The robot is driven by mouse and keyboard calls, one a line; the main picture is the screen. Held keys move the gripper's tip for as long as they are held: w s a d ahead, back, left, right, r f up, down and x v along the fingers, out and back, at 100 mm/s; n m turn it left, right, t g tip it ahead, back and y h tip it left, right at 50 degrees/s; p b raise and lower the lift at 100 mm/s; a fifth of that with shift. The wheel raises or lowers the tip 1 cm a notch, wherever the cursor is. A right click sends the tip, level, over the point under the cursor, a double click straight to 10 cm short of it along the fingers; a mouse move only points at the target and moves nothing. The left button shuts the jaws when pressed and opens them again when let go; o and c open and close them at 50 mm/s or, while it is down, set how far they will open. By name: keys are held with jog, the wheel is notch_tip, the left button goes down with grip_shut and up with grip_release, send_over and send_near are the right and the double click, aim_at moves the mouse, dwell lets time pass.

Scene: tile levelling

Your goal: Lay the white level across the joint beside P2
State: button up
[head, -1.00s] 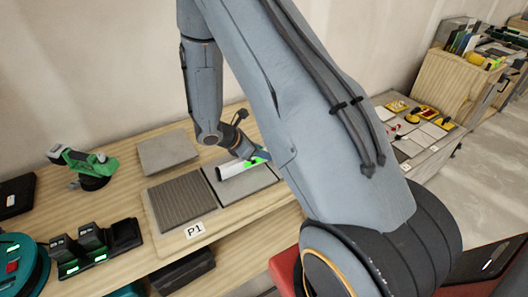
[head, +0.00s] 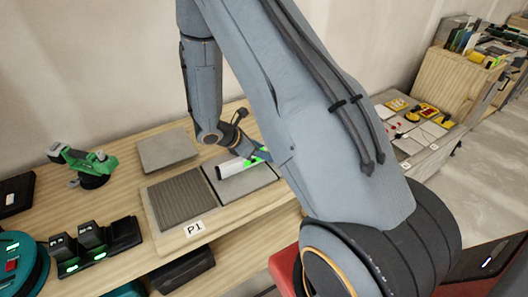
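The white level (head: 229,168) shows as a short white bar with a dark end, at the right tile (head: 250,180) of the board labelled P1. Bright green parts show at its right end. My gripper (head: 257,156) is at that right end, partly behind my own arm. Its fingers are not clear, so I cannot tell whether they are shut on the level. I cannot tell whether the level touches the tile. A ribbed grey tile (head: 180,200) lies left of it, above the P1 label (head: 194,229). No label reading P2 can be made out.
A loose grey tile (head: 167,150) lies behind the board. A green tool (head: 85,165), a charger with dark packs (head: 92,245) and a teal device (head: 20,268) stand at left. A second bench (head: 420,150) with tiles and yellow tools is at right.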

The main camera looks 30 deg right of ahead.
jog(key=b+v, duration=0.2)
jog(key=v, duration=0.6)
jog(key=shift+f, duration=0.1)
jog(key=s+a+r+m+y, duration=0.4)
jog(key=s+m, duration=0.3)
jog(key=m, duration=0.2)
jog(key=s+a+r+m+t+y+b, duration=0.1)
jog(key=s+a+r+m+y, duration=0.4)
jog(key=s+m, duration=0.2)
jog(key=shift+s+a+m, duration=0.15)
jog(key=shift+s+m, duration=0.25)
jog(key=shift+m, duration=0.8)
dwell(1.0)
